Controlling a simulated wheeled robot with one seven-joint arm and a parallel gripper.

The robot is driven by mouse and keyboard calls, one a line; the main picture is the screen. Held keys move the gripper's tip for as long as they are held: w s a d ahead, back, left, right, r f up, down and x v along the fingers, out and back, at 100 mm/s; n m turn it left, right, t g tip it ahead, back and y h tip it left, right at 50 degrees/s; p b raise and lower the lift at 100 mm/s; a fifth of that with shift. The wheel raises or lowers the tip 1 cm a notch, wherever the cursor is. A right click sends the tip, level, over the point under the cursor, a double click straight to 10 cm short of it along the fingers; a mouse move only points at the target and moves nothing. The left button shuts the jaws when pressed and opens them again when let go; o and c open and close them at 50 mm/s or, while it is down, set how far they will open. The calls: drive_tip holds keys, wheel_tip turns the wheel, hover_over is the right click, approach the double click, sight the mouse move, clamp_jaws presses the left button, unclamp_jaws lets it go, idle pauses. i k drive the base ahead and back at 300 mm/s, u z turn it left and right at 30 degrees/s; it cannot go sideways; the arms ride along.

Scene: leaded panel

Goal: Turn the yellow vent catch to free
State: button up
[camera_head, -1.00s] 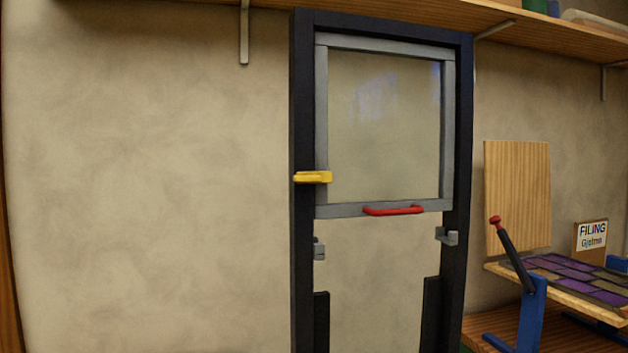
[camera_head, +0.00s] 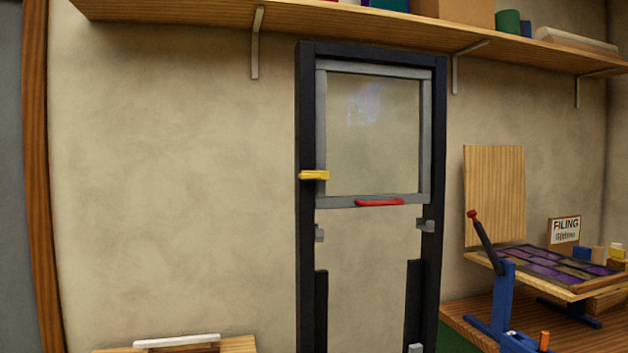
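The yellow vent catch (camera_head: 314,175) lies horizontally on the left side of the dark frame (camera_head: 308,260). It reaches across from the dark upright onto the grey-framed glass sash (camera_head: 374,135). The sash sits in the upper part of the frame. A red handle (camera_head: 380,202) is on the sash's bottom rail. Grey brackets sit on both uprights below the sash, one at left (camera_head: 319,233) and one at right (camera_head: 426,225). My gripper is not in view.
A wooden shelf (camera_head: 350,27) runs above the frame. At right, a wooden bench holds a tilted leaded panel (camera_head: 545,268), a blue stand with a red-knobbed lever (camera_head: 482,235), and a FILING sign (camera_head: 564,230). A low wooden surface with a white bar (camera_head: 177,341) is at bottom left.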

sight(307, 175)
drive_tip(key=z, duration=0.8)
drive_tip(key=i, duration=0.8)
drive_tip(key=u, duration=0.1)
